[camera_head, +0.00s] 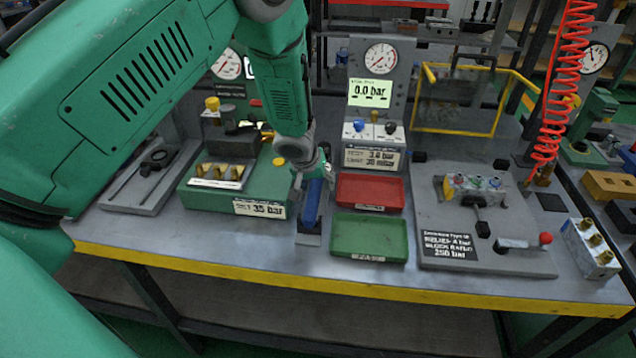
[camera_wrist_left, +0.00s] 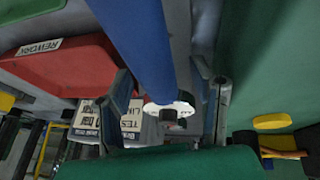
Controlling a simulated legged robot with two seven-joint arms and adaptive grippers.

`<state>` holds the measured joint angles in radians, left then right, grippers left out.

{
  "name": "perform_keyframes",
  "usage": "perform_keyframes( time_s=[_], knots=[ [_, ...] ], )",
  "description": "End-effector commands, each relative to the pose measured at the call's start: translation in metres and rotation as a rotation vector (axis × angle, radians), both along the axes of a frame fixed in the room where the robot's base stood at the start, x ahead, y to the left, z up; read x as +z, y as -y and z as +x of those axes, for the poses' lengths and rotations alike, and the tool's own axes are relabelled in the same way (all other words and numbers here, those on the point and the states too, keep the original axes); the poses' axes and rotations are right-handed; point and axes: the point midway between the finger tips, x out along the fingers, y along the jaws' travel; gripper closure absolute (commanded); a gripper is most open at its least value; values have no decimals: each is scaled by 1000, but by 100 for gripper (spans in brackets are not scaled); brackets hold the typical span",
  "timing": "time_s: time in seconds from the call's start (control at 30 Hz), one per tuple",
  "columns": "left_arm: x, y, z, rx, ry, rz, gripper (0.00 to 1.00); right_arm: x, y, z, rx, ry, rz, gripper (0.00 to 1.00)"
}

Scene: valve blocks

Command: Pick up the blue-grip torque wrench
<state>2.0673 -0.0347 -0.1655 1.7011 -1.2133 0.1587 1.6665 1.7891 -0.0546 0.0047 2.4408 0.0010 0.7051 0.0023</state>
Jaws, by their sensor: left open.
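The blue-grip torque wrench (camera_head: 312,204) is on a small grey plate at the front of the bench, between the green block and the trays. In the left wrist view its blue grip (camera_wrist_left: 148,42) runs down from the top, with a white and dark end piece below it. My left gripper (camera_head: 312,170) is at the far end of the wrench and partly covers it. In the left wrist view, my left gripper (camera_wrist_left: 168,105) is open, with one finger on each side of the wrench. I cannot tell whether either finger touches it. My right gripper is not in view.
Just right of the wrench are a red tray (camera_head: 370,178) and a green tray (camera_head: 345,246). A green block with brass fittings (camera_head: 225,204) is on the left. A gauge panel (camera_head: 380,85) rises behind. A valve fixture plate (camera_head: 450,235) and red coiled hose (camera_head: 556,90) are on the right.

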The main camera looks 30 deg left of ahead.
Motion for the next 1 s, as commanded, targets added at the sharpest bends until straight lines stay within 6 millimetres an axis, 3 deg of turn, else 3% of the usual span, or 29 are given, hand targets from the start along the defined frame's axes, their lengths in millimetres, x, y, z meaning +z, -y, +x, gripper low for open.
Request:
perform_keyframes(
  time_s=[0.27, 0.4, 0.43, 0.77, 1.0],
  knots=[
    [-3, 0, 1, 0, 1, 0, 50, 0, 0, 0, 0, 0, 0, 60],
    [-3, 0, 2, 0, 0, 0, 96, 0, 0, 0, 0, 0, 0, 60],
    [-3, 0, 2, 0, 0, 0, 100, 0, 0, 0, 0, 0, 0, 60],
    [0, 0, 2, 0, 3, -1, 100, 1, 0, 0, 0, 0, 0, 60],
    [39, -1, 3, 5, 7, -5, 100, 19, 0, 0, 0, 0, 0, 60]
  ],
)
